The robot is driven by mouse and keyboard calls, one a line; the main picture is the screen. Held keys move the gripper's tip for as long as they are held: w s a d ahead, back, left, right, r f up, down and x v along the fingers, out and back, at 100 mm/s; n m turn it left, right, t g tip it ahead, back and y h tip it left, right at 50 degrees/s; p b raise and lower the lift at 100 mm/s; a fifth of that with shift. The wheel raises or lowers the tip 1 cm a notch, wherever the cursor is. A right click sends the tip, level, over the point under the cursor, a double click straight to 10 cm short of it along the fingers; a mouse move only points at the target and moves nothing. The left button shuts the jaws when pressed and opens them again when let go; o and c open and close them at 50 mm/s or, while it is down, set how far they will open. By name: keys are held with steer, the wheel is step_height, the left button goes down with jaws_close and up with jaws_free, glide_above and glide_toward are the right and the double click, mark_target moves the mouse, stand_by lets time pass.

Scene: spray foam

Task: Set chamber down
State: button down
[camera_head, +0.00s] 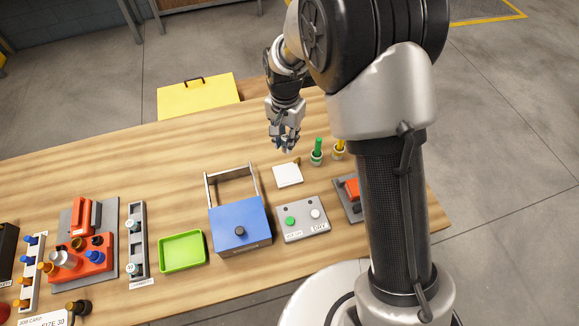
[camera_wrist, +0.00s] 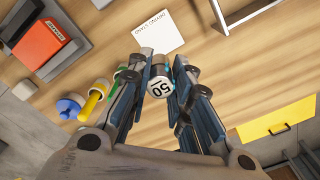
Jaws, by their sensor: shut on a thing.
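The chamber (camera_wrist: 160,83) is a small white cylinder with a dark "50" on its end, shown in the wrist view. My gripper (camera_wrist: 159,74) is shut on it, with a blue-lined finger on each side. In the head view my gripper (camera_head: 285,143) points down above the table, behind the white square stand (camera_head: 288,175). The chamber is mostly hidden by the fingers there. The stand also shows in the wrist view (camera_wrist: 158,33), with small print along one edge and nothing on it.
Green (camera_head: 317,152) and yellow (camera_head: 339,149) handled tools stand in holders right of the white stand. A blue box with a raised frame (camera_head: 240,224), a button panel (camera_head: 303,219) and a green tray (camera_head: 181,251) are nearer. A red fixture (camera_head: 84,256) sits left.

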step_height(320, 180, down, 14)
steer(key=shift+r+b, duration=0.15)
steer(key=shift+b, duration=0.9)
steer(key=shift+d, duration=0.1)
steer(key=c, duration=1.4)
jaws_free()
steer(key=shift+c, duration=0.2)
step_height(320, 180, up, 12)
steer(key=shift+r+p, duration=0.1)
steer(key=shift+p, duration=1.05)
